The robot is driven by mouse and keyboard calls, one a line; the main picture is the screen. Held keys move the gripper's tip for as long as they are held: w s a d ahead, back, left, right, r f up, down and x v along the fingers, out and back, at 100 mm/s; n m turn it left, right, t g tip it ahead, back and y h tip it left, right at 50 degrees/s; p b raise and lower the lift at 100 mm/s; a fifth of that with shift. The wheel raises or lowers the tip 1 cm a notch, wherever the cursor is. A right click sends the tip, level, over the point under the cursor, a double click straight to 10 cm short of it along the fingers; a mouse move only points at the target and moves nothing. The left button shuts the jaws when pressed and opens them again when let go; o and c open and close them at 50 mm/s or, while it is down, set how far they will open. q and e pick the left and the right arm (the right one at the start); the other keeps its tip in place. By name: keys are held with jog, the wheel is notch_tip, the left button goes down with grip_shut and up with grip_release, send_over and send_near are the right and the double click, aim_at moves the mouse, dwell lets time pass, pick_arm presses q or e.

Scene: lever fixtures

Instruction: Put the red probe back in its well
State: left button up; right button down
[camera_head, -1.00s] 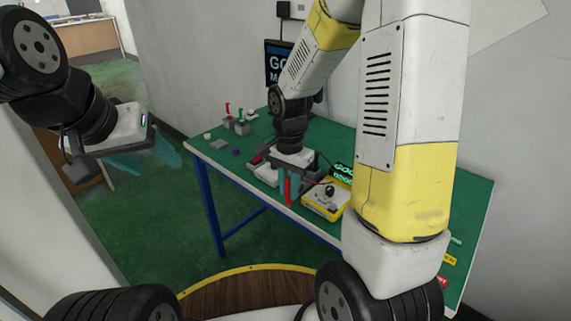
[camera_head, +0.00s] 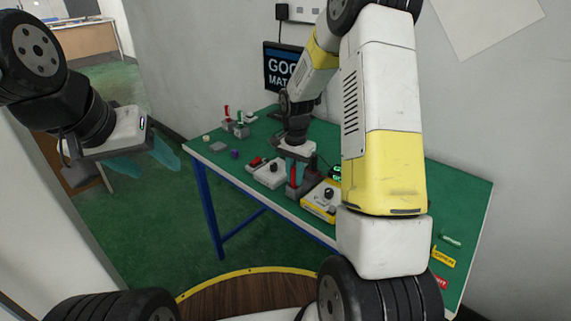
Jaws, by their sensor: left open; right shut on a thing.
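The red probe (camera_head: 293,176) is in my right gripper (camera_head: 297,172), whose teal fingers are shut on it. It points down over the front part of the green table. A dark grey block (camera_head: 304,187), which looks like the well, stands right under the fingers. The probe's lower end is close to this block; I cannot tell whether it is inside it or in front of it. My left gripper (camera_head: 148,162) is open and empty, off to the left of the table and over the floor.
A white box with a black knob (camera_head: 271,174) stands left of the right gripper, and a yellow-based box (camera_head: 321,199) stands right of it. A grey holder (camera_head: 237,128) with red and green pieces stands at the table's back left. My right arm hides the table's middle right.

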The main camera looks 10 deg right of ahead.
jog(key=shift+f, duration=0.1)
jog(key=c, duration=1.3)
grip_release()
notch_tip(320, 180, up, 12)
jog(key=shift+r, duration=0.1)
jog(key=s+a+r+n+t+y, duration=0.1)
jog(key=s+r+n+t, duration=0.2)
jog(key=s, duration=0.9)
jog(key=s+a+r+n+t+y, duration=0.1)
jog(key=s+r+n+t, duration=0.2)
jog(key=s+r+n, duration=0.3)
jog(key=s+r, duration=0.4)
jog(key=s, duration=0.2)
jog(key=shift+s+r, duration=0.15)
